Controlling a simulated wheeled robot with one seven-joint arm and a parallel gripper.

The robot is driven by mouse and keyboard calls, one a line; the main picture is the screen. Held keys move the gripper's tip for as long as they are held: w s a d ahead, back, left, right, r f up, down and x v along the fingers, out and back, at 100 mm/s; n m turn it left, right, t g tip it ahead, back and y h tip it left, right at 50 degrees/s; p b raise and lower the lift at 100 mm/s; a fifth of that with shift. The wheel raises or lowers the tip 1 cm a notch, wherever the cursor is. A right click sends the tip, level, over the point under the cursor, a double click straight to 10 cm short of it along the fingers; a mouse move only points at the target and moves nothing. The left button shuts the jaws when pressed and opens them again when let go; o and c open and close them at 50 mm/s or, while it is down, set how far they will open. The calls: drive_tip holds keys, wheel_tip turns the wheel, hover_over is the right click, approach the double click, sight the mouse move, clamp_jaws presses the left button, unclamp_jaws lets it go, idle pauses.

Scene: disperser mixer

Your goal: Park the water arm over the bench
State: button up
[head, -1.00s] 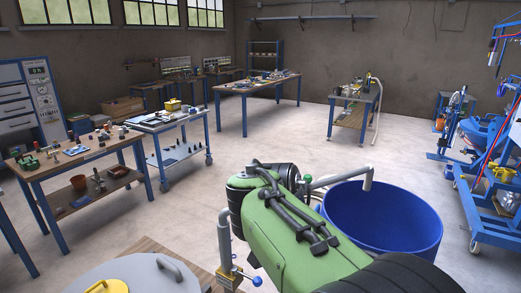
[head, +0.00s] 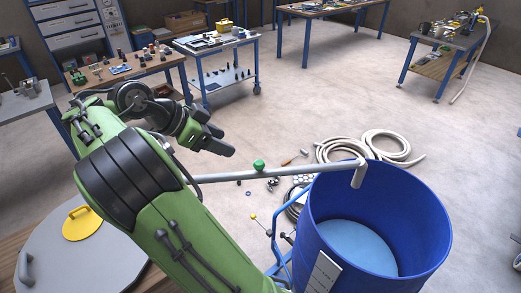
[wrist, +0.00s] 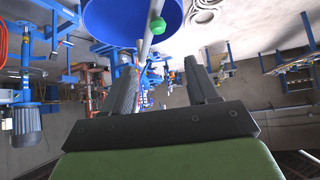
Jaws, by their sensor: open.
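The water arm (head: 300,170) is a thin grey pipe with a green knob (head: 259,165) and a bent spout at its right end. It runs across the picture, and its spout hangs over the rim of the blue drum (head: 432,240). Its left end is hidden behind my green arm. My gripper (head: 222,141) is open and empty, left of and above the green knob in the head view. In the wrist view, my gripper (wrist: 160,75) has its dark fingers apart, and the pipe with its green knob (wrist: 143,28) shows beyond them, apparently untouched.
A wooden surface with a grey lid (head: 55,240) and yellow cap is at lower left. A workbench with small parts (head: 150,68) and a blue trolley (head: 215,50) stand behind. Coiled hoses (head: 385,150) lie on the floor beyond the drum.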

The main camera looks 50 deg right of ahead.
drive_tip(key=b, duration=0.4)
approach(259, 161)
drive_tip(key=b+x, duration=0.4)
drive_tip(key=x, duration=0.6)
drive_tip(key=shift+f, duration=0.1)
drive_tip(key=shift+c, duration=0.4)
clamp_jaws()
